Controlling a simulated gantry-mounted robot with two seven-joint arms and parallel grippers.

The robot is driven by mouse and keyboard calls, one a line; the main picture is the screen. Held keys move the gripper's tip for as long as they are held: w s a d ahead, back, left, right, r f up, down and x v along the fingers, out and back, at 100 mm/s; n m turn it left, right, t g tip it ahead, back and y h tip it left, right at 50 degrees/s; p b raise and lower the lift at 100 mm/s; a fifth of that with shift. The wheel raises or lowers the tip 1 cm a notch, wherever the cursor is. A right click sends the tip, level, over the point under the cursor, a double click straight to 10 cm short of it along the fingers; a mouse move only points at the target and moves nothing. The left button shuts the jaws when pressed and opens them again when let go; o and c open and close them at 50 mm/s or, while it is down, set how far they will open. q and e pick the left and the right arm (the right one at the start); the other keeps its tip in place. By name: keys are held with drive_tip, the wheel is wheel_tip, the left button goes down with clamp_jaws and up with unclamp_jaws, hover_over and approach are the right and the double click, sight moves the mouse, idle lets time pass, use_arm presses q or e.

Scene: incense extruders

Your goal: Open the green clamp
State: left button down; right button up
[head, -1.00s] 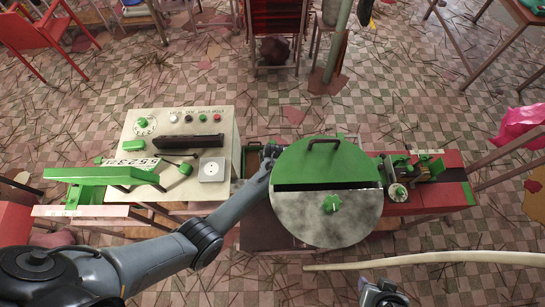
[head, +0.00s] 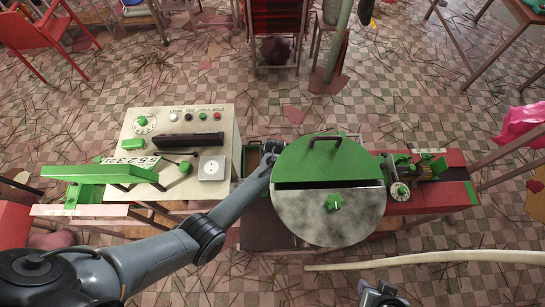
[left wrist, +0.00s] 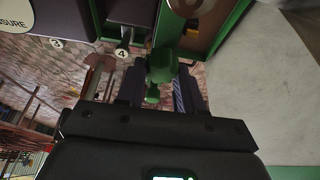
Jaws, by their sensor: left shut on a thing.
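The green clamp (left wrist: 160,66) shows in the left wrist view as a green knob-like piece with a narrower stem. It sits between the two dark fingers of my left gripper (left wrist: 158,92), which is shut on it. In the head view my left gripper (head: 268,150) is at the left edge of a large round cover (head: 340,218), green on its far part and grey on its near part. The cover hides part of the clamp area there. Part of my right arm's end (head: 382,296) shows at the bottom edge; its fingers are not clear.
A cream control box (head: 222,130) with knobs and buttons stands left of the cover. A red machine bed (head: 440,196) with green parts extends right. A pale curved rod (head: 430,258) crosses the near right. In the wrist view, numbered labels 3 and 4 (left wrist: 121,53) sit beside the clamp.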

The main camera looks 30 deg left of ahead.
use_arm(q)
drive_tip(key=shift+w+a+f, duration=0.1)
drive_tip(key=shift+a+f, duration=0.15)
drive_tip(key=shift+a, duration=0.25)
use_arm(e)
drive_tip(key=shift+f, duration=0.2)
use_arm(q)
drive_tip(key=c, duration=1)
unclamp_jaws()
drive_tip(key=shift+w, duration=0.2)
drive_tip(key=shift+c, duration=0.2)
drive_tip(key=shift+o, duration=1.3)
drive_tip(key=shift+w+r, duration=0.35)
drive_tip(key=shift+w, duration=0.15)
drive_tip(key=shift+o, duration=0.2)
drive_tip(key=shift+a, duration=0.1)
drive_tip(key=shift+s+d, duration=0.2)
drive_tip(key=shift+d, duration=0.05)
drive_tip(key=shift+r, duration=0.1)
use_arm(e)
drive_tip(key=shift+w+a+r, duration=0.15)
drive_tip(key=shift+w+r, duration=0.1)
drive_tip(key=shift+w, duration=0.3)
use_arm(q)
drive_tip(key=shift+s, duration=0.1)
